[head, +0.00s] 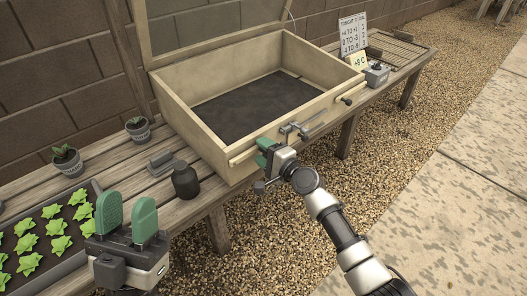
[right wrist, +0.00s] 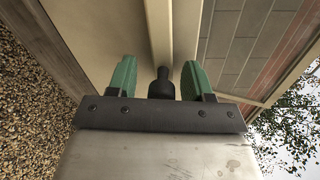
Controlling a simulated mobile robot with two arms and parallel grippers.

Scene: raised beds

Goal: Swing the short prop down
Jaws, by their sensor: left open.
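A wooden cold frame (head: 190,122) stands on the bench with its lid (head: 195,25) raised. A pale bar with a black knob (head: 346,100) near its right end and grey metal fittings (head: 305,128) lie along its front wall. I cannot tell for sure which part is the short prop. My right gripper (head: 268,152) is at the left part of this front wall. In the right wrist view its green fingers (right wrist: 159,80) stand apart, with a black knob (right wrist: 161,86) between them and gaps on both sides. My left gripper (head: 127,213) is open and empty at the lower left.
A sign (head: 353,34), a "+8 C" card (head: 357,61) and a wire rack (head: 402,47) stand right of the frame. Gravel in front is clear.

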